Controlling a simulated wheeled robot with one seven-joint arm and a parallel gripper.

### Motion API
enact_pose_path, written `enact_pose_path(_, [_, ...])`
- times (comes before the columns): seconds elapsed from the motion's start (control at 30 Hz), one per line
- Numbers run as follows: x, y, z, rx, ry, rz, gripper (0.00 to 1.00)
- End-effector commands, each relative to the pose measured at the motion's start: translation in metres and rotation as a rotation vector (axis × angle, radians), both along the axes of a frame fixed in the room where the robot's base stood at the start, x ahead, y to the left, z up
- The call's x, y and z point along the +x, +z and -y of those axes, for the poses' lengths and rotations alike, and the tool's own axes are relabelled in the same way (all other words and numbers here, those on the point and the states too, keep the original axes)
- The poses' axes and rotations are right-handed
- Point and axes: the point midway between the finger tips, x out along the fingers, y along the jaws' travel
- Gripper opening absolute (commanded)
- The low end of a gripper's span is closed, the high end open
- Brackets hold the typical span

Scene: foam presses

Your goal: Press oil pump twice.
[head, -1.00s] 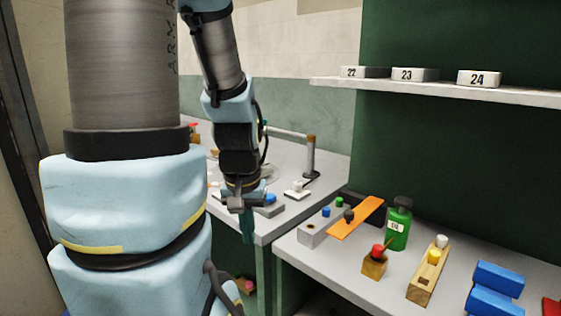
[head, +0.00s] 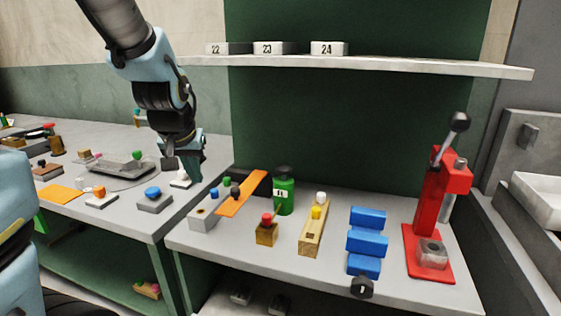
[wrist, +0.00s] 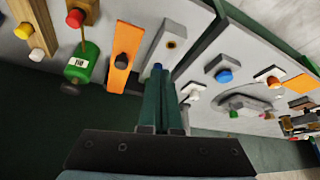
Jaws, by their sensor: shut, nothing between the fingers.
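A green bottle-like can with a dark cap and a small white label (head: 285,195) stands upright toward the back of the right bench in the head view. It fits the oil pump best, though the label is too small to read surely. It also shows in the wrist view, the green can (wrist: 84,60) lying left of my fingers. My gripper (head: 196,176) is shut and empty, pointing down left of the can and apart from it.
Near the can are an orange strip (head: 243,197), a red-knobbed wooden block (head: 267,232), a grey block (head: 203,218) and a wooden block with yellow and white pegs (head: 312,235). Blue blocks (head: 367,241) and a red lever press (head: 430,225) stand farther right. A shelf (head: 400,66) hangs above.

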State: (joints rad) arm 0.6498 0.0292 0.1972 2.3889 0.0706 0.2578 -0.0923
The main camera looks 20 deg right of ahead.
Motion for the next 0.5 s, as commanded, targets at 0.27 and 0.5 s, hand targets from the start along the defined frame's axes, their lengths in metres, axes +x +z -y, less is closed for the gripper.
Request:
enact_pose_path(0.27, [0.004, 0.044, 0.104, -0.093, -0.189, 0.156, 0.0])
enact_pose_path(0.5, [-0.008, 0.074, 0.164, -0.164, -0.296, 0.238, 0.0])
